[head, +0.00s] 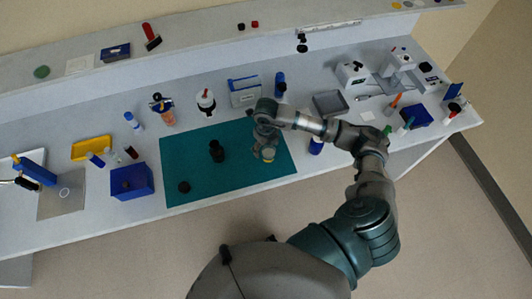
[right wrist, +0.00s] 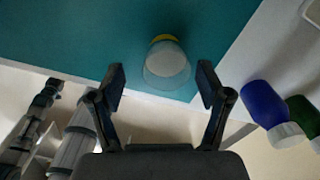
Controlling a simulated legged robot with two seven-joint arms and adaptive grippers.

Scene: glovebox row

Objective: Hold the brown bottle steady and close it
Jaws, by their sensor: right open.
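A small dark bottle (head: 217,152), which looks like the brown bottle, stands on the teal mat (head: 180,155). A dark round piece, seemingly its cap (head: 184,187), lies apart on the mat's front left. My right gripper (head: 266,142) is over the right part of the mat, to the right of the bottle. In the right wrist view its two fingers (right wrist: 161,88) are spread, with nothing held between them. A clear cup with a yellow part (right wrist: 167,65) is just beyond the fingertips; it also shows in the head view (head: 268,154). My left gripper is not seen.
A blue box (head: 131,182) and yellow tray (head: 92,148) stand left of the mat. Bottles and a blue-white box (head: 244,92) line its back. A blue bottle with a white cap (right wrist: 268,108) is right of my right gripper. The mat's left half has free room.

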